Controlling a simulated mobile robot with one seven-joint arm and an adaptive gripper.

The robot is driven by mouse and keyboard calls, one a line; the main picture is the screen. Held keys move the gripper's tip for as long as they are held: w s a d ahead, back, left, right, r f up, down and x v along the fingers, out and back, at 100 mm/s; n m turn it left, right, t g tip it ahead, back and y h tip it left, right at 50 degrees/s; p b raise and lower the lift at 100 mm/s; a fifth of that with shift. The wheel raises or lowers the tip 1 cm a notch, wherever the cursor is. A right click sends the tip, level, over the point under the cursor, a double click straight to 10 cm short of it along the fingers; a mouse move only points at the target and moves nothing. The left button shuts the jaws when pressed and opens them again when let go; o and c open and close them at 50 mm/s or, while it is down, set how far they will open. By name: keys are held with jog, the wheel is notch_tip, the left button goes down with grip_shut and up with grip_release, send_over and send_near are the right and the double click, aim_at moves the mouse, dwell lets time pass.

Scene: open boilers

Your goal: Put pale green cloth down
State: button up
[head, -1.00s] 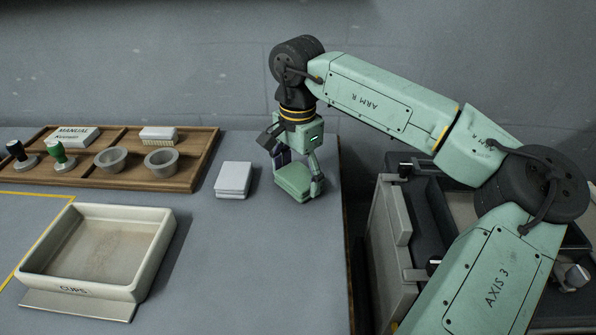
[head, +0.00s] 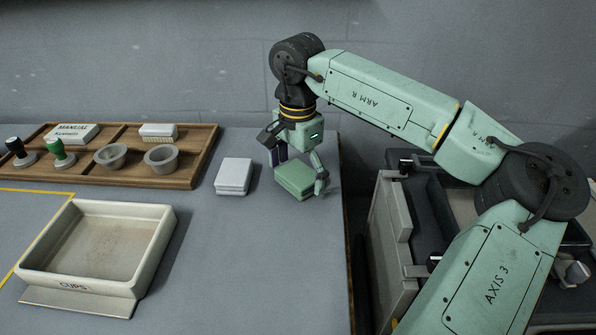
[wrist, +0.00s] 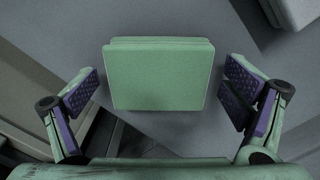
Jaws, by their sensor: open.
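The pale green cloth (head: 295,180) is a folded square block lying on the grey table near its right edge. In the wrist view the cloth (wrist: 160,75) sits between the two purple-padded fingers, with a gap on each side. My gripper (head: 300,172) is open around the cloth and just above it, not holding it. In the wrist view my gripper (wrist: 163,98) shows both fingers spread wide.
A folded white cloth (head: 233,176) lies just left of the green one. A cream tray marked CUPS (head: 150,255) is at front left. The front middle of the table is clear.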

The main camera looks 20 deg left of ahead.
aim_at(298, 172)
notch_tip(298, 172, up, 12)
jog(key=shift+r, duration=0.15)
dwell(0.3)
jog(key=shift+r, duration=0.15)
